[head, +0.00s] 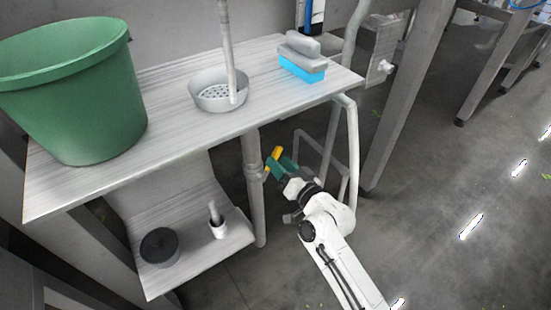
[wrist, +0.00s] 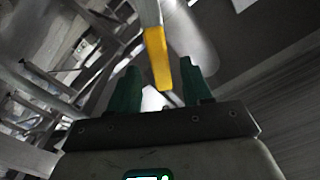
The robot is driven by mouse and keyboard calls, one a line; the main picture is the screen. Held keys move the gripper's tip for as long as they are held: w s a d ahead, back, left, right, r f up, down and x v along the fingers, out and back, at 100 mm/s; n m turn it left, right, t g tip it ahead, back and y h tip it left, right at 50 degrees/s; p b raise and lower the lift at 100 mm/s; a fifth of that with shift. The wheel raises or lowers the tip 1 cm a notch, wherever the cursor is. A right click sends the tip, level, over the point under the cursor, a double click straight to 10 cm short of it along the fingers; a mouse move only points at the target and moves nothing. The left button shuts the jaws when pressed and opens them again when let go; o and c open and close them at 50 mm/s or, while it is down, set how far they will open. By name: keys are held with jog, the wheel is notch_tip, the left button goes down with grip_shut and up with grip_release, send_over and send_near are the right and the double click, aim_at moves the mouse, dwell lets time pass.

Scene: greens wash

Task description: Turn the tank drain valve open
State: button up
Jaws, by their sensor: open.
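The drain valve's yellow handle (head: 277,152) sticks out from the grey vertical drain pipe (head: 253,165) under the bench's front edge. My gripper (head: 279,164), with green fingers, is open right at the handle, coming from the lower right. In the wrist view the handle (wrist: 158,62) shows as a yellow bar on a pale stem, its end lying between the spread fingers (wrist: 159,70). A gap shows between the handle and the left finger; the right finger is closer. I cannot tell whether either touches. The valve body is partly hidden by the fingers.
A green tub (head: 75,95), a grey strainer bowl (head: 219,104) and a blue-and-grey brush (head: 302,62) stand on the bench top (head: 165,120). A lower shelf (head: 175,270) holds a black round pot (head: 160,247) and a white holder (head: 218,228).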

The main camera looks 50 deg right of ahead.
jog(key=v, duration=0.7)
jog(key=shift+s, duration=0.1)
jog(key=shift+c, duration=0.2)
